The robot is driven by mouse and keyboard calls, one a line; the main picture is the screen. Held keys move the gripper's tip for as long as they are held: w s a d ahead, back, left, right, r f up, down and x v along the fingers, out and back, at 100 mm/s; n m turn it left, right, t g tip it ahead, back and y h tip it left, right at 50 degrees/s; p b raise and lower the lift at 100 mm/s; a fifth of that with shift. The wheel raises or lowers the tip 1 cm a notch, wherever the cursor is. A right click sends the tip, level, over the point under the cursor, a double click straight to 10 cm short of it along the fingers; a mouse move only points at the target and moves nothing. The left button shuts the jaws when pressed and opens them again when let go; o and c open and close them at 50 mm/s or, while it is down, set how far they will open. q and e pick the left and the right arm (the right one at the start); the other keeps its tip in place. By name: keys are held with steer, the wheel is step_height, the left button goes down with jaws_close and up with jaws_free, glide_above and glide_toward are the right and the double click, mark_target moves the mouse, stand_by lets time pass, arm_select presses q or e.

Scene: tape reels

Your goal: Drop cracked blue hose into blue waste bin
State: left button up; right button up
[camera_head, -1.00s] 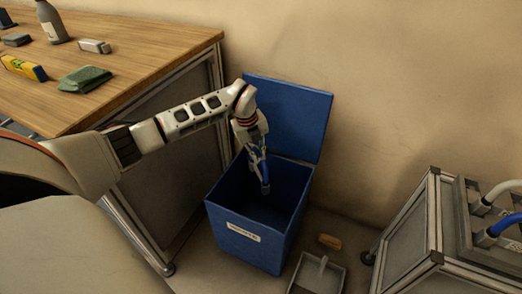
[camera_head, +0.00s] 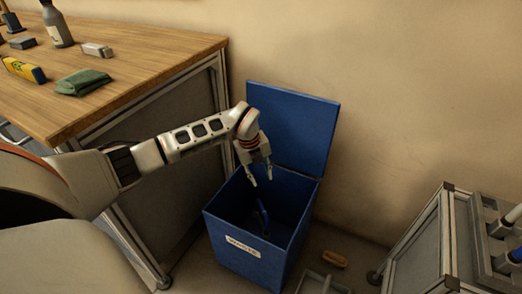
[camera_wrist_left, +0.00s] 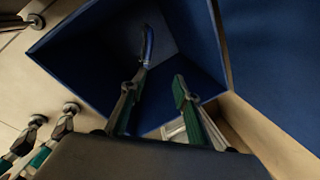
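The blue waste bin (camera_head: 247,250) stands on the floor with its lid (camera_head: 300,125) up against the wall. The blue hose (camera_head: 262,218) lies inside the bin, partly in shadow; it also shows in the left wrist view (camera_wrist_left: 148,45). My left gripper (camera_head: 262,180) is over the bin opening, pointing down, its fingers apart and empty. In the left wrist view the two green-padded fingers (camera_wrist_left: 158,88) are spread, with the hose beyond them. Any crack in the hose is too small to see. My right gripper is not in view.
A wooden workbench (camera_head: 150,75) stands left of the bin, with a green cloth (camera_head: 84,82), a grey bottle (camera_head: 57,24) and a yellow item (camera_head: 24,69) on it. A metal-framed unit (camera_head: 420,240) is at right. A dustpan (camera_head: 322,284) and a brush (camera_head: 335,259) lie on the floor.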

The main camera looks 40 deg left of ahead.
arm_select(q)
step_height(320, 180, up, 7)
steer(key=p, duration=0.4)
steer(key=s+d+r+m+g+p, duration=0.2)
steer(key=s+d+r+m+p, duration=0.2)
steer(key=d+r+m, duration=0.4)
steer(key=s+d+r+m+g+p, duration=0.2)
steer(key=d+r+m, duration=0.6)
steer(key=m, duration=1)
steer(key=shift+s+d+p, duration=1)
steer(key=shift+d+p, duration=0.1)
steer(key=shift+d, duration=0.1)
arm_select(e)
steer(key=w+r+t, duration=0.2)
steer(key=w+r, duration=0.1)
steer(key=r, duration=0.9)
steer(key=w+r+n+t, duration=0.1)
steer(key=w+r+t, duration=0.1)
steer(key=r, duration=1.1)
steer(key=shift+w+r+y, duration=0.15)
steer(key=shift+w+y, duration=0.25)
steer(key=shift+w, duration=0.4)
arm_select(q)
steer(key=shift+d+f, duration=0.1)
